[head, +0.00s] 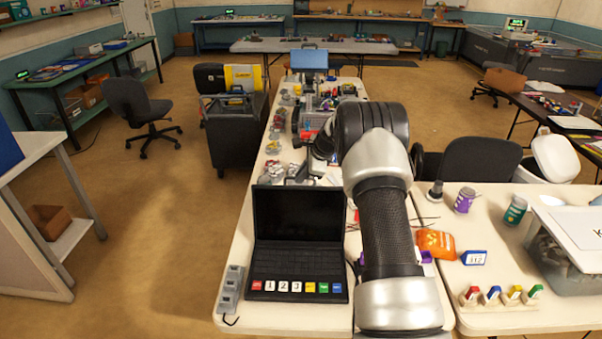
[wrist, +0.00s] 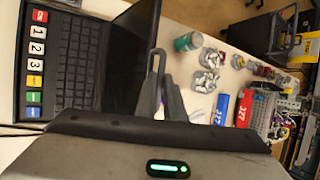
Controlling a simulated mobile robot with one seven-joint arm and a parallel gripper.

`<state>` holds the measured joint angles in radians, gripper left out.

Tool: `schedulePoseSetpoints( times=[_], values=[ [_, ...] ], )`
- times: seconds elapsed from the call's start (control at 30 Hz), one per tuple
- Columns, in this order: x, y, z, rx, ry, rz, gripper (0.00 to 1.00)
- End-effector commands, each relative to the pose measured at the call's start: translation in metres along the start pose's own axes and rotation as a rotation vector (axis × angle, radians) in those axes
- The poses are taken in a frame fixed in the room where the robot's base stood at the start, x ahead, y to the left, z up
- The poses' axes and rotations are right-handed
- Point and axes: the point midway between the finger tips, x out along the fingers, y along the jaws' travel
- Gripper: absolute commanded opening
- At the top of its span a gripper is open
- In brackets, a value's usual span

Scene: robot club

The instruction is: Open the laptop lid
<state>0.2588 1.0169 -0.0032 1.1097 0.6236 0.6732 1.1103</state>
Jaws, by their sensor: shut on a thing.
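The black laptop (head: 299,262) stands on the near white table. Its lid (head: 300,214) is raised to a steep angle, with the dark screen facing me. The keyboard base lies flat and has a row of colored and numbered keys along its front. In the wrist view the lid (wrist: 116,55) runs diagonally, with the keys at the left. My gripper (wrist: 160,72) is at the lid's outer edge, its fingers close together and shut on that edge. The exact contact is partly hidden. In the head view my arm hides most of the gripper.
A grey power strip (head: 230,290) lies left of the laptop. An orange bag (head: 436,243), colored blocks (head: 515,294) and a clear bin (head: 562,250) are at the right.

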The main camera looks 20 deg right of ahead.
Motion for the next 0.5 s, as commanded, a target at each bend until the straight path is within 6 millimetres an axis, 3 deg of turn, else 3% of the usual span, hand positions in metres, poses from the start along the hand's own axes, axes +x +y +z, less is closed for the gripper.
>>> schedulePoseSetpoints(
  times=[0.33, 0.4, 0.47, 0.5],
  values=[
    [-0.0021, -0.003, -0.0005, -0.001, 0.001, -0.005, 0.0],
    [-0.002, -0.0029, -0.0005, -0.001, 0.001, -0.005, 0.17],
    [-0.0018, -0.0026, -0.0005, 0.0, 0.001, -0.004, 0.28],
    [-0.0015, -0.0023, -0.0005, 0.0, 0.001, -0.003, 0.28]
  ],
)
